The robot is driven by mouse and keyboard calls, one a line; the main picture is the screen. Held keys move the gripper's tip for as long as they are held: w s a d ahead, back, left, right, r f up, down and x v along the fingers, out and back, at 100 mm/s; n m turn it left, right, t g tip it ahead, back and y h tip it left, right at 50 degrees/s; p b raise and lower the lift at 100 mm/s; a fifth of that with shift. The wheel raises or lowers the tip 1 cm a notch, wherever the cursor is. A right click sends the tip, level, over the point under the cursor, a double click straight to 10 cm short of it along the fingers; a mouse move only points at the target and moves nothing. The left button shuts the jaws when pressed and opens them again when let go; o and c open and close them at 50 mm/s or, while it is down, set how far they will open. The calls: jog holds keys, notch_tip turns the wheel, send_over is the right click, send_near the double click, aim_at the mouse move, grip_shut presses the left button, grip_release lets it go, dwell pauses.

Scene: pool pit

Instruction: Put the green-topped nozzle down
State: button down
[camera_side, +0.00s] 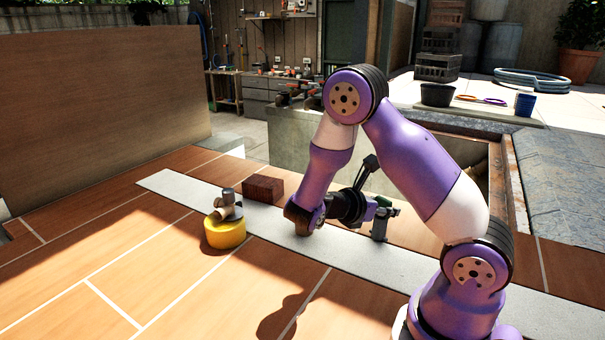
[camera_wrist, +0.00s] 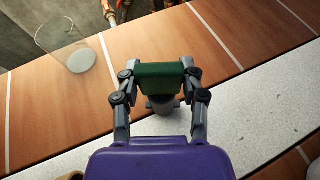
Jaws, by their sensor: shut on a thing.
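The green-topped nozzle (camera_wrist: 160,76) is between the two fingers of my gripper (camera_wrist: 160,82) in the wrist view. Its green top is gripped from both sides, and its grey lower part shows below, over the speckled pale strip. In the side view the nozzle (camera_side: 380,227) looks upright at the end of my gripper (camera_side: 383,207), low over the pale strip (camera_side: 280,232). I cannot tell whether its foot touches the surface. The fingers partly hide it.
A yellow round piece (camera_side: 225,234) with a grey fitting on top and a dark red brick (camera_side: 263,188) stand to the left. A clear cup (camera_wrist: 68,48) stands on the orange tiles. An open pit with a rusty rim (camera_side: 516,185) lies behind my arm. The front-left tiles are clear.

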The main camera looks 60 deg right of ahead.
jog(key=shift+f, duration=0.15)
jog(key=shift+c, duration=2)
grip_release()
jog(key=shift+r, duration=0.2)
jog(key=w+a+r+m+t+y, duration=0.1)
jog(key=a+r+m+t+y, duration=0.4)
jog(key=a, duration=0.6)
jog(key=w+a+r+m+t+y, duration=0.2)
jog(key=a+r+m+t+y, duration=0.4)
jog(key=a, duration=0.5)
jog(key=shift+a+m+y, duration=0.35)
jog(key=shift+m+y, duration=0.45)
jog(key=shift+m, duration=0.4)
